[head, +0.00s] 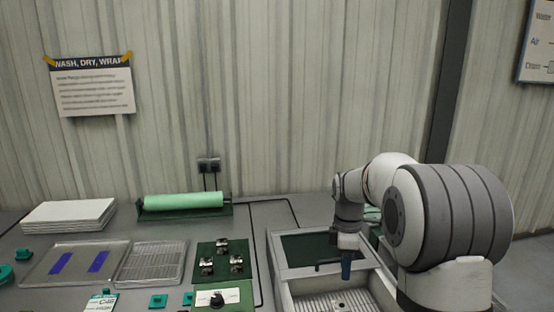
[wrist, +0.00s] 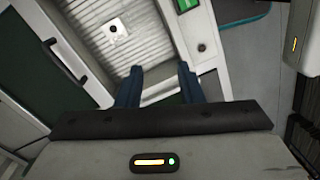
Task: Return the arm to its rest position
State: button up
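My arm (head: 375,180) reaches from the right side of the head view out over the sink unit. My gripper (head: 346,270) points down above the sink, near its back edge. In the wrist view my gripper (wrist: 160,78) shows two blue fingers standing apart, with nothing between them. Below and beyond the fingers is the ribbed sink basin (wrist: 88,18) with its drain. The fingers appear clear of the basin floor.
A dark green panel (head: 306,248) lies behind the basin. To the left on the counter are a wire rack (head: 152,262), a tray with blue strips (head: 40,275), a green fixture (head: 225,252), a green roll (head: 184,201) and white sheets (head: 68,215).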

jog(key=s+a+r+m+t, duration=0.1)
jog(key=s+m+t, duration=0.1)
jog(key=s+m, duration=0.6)
jog(key=s+a+r+m+t, duration=0.1)
jog(key=s+m, duration=0.6)
jog(key=s, duration=1)
jog(key=shift+r+m+t, duration=0.4)
jog(key=shift+r+t, duration=0.2)
jog(key=shift+r, duration=0.15)
